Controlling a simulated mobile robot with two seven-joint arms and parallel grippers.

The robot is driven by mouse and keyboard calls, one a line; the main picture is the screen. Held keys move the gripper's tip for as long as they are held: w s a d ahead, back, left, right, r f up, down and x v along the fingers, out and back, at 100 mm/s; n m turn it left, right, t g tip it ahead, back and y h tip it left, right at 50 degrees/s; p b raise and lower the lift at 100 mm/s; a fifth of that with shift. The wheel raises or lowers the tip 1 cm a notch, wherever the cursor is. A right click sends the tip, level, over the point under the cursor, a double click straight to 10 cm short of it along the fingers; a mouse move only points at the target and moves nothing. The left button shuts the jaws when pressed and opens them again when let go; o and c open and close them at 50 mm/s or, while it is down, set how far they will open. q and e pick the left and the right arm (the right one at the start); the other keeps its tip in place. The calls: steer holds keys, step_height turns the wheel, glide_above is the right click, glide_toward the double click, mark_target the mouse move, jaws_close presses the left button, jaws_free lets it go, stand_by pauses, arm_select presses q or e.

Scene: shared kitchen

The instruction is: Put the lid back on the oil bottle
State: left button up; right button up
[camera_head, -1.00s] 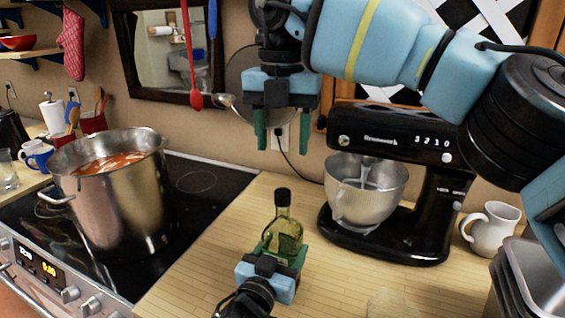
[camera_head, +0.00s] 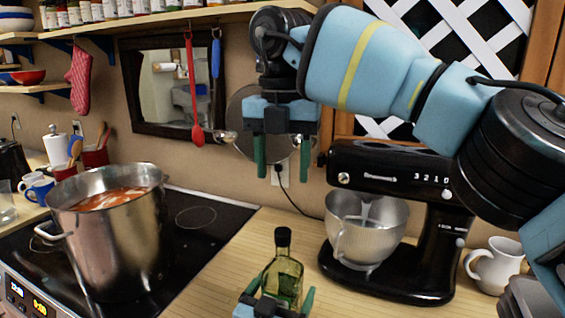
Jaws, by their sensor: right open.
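The oil bottle (camera_head: 289,276) is a small glass bottle with yellow-green oil, upright at the wood counter's front. My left gripper (camera_head: 280,287) is at the bottom of the view, with one green finger on each side of the bottle. Its fingers look spread a little wider than the bottle; its lower part is cut off by the frame edge. My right gripper (camera_head: 281,157) hangs above and behind the bottle, fingers pointing down, open and empty.
A black stand mixer (camera_head: 395,164) with a metal bowl (camera_head: 345,222) stands right of the bottle. A white jug (camera_head: 495,265) is further right. A large steel pot (camera_head: 112,240) sits on the black stove (camera_head: 215,245) at left. A red utensil (camera_head: 191,90) hangs on the wall.

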arm_select(q)
steer(key=v, duration=0.8)
steer(key=shift+b, duration=0.3)
arm_select(e)
steer(key=shift+w+f, duration=0.2)
steer(key=shift+f, duration=0.35)
steer(key=shift+w+f, duration=0.15)
steer(key=shift+f, duration=0.35)
arm_select(q)
steer(key=shift+w, duration=0.1)
